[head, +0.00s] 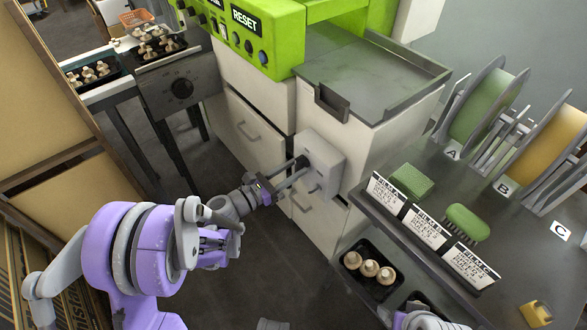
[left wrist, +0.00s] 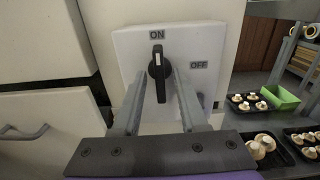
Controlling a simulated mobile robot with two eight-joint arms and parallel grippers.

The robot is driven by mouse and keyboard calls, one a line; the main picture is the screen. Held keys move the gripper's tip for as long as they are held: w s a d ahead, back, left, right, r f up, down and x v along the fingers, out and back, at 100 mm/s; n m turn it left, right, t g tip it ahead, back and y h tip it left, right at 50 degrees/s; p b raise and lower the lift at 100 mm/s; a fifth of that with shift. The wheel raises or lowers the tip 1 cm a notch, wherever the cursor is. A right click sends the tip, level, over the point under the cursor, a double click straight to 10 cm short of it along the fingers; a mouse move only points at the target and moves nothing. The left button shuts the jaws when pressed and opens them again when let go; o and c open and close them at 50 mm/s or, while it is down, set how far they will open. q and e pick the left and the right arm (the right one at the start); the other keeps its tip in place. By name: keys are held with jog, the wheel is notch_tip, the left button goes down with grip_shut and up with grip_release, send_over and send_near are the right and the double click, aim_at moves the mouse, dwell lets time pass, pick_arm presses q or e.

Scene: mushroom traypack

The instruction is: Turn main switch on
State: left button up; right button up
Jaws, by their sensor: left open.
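The main switch is a pale grey box (head: 322,160) on the side of the white cabinet. In the left wrist view its plate (left wrist: 130,48) has an ON label at the top and an OFF label at the right. The black knob (left wrist: 159,74) stands upright, its white-marked end towards ON. My left gripper (head: 298,173) reaches the switch from the left. Its fingers (left wrist: 157,90) are open, one on each side of the knob, with visible gaps. In the head view the knob is partly hidden by the fingers. My right gripper's fingers do not show.
The green machine panel (head: 245,35) with RESET is above the switch. A dark shelf (head: 410,235) with label cards, green sponge and brush is at the right. A black tray (head: 349,261) of mushrooms sits below it. Cabinet drawers lie beside the switch.

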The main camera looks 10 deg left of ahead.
pick_arm(q)
jog(key=v, duration=0.6)
jog(key=shift+s+a+b, duration=0.25)
jog(key=shift+s+b, duration=0.05)
jog(key=shift+s, duration=0.05)
